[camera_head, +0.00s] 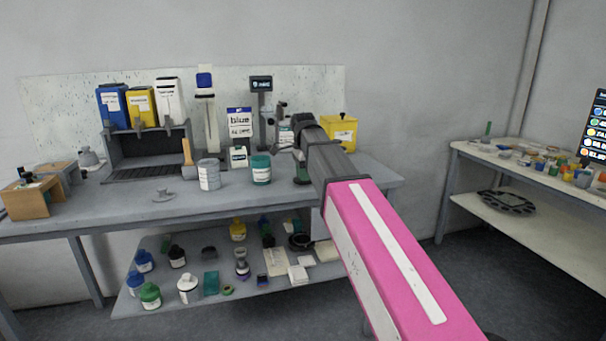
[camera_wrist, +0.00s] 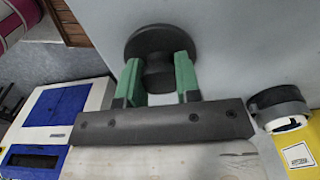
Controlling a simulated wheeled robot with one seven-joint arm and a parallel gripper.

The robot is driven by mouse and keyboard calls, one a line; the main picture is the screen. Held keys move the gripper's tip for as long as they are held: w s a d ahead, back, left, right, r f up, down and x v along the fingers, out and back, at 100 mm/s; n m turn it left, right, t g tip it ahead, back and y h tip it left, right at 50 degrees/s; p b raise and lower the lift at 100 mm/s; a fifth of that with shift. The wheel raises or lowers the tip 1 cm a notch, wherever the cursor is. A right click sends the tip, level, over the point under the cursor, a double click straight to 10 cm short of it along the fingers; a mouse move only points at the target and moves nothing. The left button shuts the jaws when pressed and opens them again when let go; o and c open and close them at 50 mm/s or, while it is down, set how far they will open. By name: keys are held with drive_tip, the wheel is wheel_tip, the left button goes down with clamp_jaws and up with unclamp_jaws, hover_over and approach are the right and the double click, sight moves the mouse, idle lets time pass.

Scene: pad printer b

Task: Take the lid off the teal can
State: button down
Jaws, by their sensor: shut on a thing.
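The teal can (camera_head: 261,171) stands on the bench with a white label, left of my gripper (camera_head: 302,170). In the wrist view the green fingers of my gripper (camera_wrist: 158,66) are shut on the dark knob of a round dark lid (camera_wrist: 146,38). The lid is apart from the teal can, over bare grey surface; I cannot tell whether it touches it. In the head view my dark wrist and pink arm partly hide this area. The top of the teal can looks dark and its inside is not clear.
A grey-white can (camera_head: 209,175) stands left of the teal can. A grey lid (camera_head: 163,196) lies on the bench (camera_head: 110,212) farther left. The bench front is mostly clear.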

drive_tip(key=shift+f, duration=0.6)
idle(0.6)
drive_tip(key=c, duration=1)
unclamp_jaws()
drive_tip(key=shift+r, duration=0.15)
drive_tip(key=shift+r, duration=1.4)
drive_tip(key=o, duration=0.6)
drive_tip(key=shift+r, duration=0.2)
